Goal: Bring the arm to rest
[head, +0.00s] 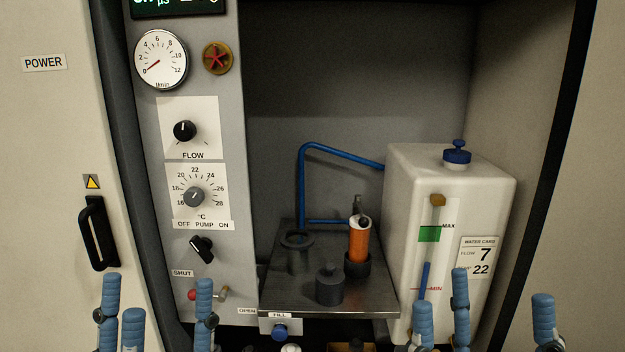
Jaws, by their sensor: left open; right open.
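My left gripper (157,306) shows at the bottom left as blue padded fingers pointing up, spread apart with nothing between them. My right gripper (497,308) shows at the bottom right, its blue fingers also spread and empty. The left one is in front of the lower control panel (232,130). The right one is in front of the white water tank (447,180) and partly covers its lower front. My arms behind the fingers are cut off by the bottom edge.
A metal shelf (285,290) carries an orange cylinder (359,241) in a dark holder, a dark weight-like piece (330,286) and an empty ring holder (297,241). A blue pipe (302,190) runs to the tank. A black door handle (97,234) is at left.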

